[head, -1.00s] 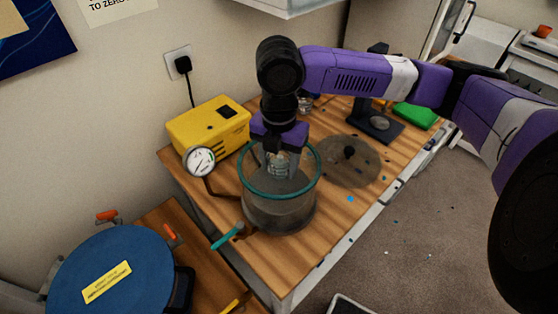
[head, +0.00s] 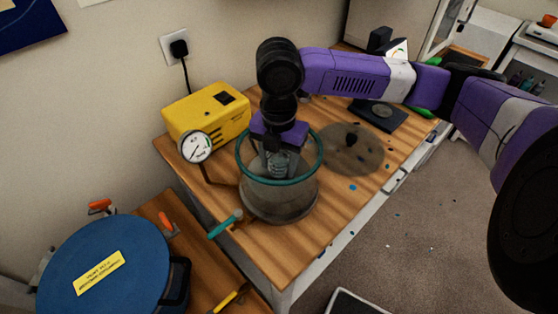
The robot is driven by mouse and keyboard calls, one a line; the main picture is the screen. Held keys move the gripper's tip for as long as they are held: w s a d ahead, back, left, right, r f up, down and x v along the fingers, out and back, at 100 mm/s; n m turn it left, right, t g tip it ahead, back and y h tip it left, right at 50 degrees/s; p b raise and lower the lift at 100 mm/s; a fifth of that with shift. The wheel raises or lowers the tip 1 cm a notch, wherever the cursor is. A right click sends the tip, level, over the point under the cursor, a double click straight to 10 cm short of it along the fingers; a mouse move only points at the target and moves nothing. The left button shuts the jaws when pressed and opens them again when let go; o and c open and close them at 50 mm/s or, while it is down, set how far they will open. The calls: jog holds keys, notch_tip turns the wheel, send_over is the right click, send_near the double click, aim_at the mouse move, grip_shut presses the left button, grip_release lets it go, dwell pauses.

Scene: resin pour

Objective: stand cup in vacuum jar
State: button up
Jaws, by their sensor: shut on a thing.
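The vacuum jar (head: 279,203) is a clear, wide vessel with a teal rim, standing open on the wooden table. My gripper (head: 277,160) points down through the jar's mouth and is shut on a small, pale, ribbed clear cup (head: 280,167). The cup looks upright and is inside the rim's outline. The jar wall and my fingers partly cover the cup. I cannot tell whether its base touches the jar floor.
A round clear lid with a dark knob (head: 351,140) lies right of the jar. A yellow pump (head: 207,113), a gauge (head: 196,147) and a teal-handled valve (head: 226,224) stand close on the left. A blue-lidded pot (head: 103,265) is at lower left. A dark scale (head: 379,114) stands behind.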

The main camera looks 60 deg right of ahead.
jog(key=shift+f+b, duration=0.35)
jog(key=shift+f, duration=0.15)
jog(key=o, duration=1.5)
jog(key=shift+r, duration=0.15)
notch_tip(320, 180, up, 12)
jog(key=p, duration=1)
jog(key=shift+r, duration=0.15)
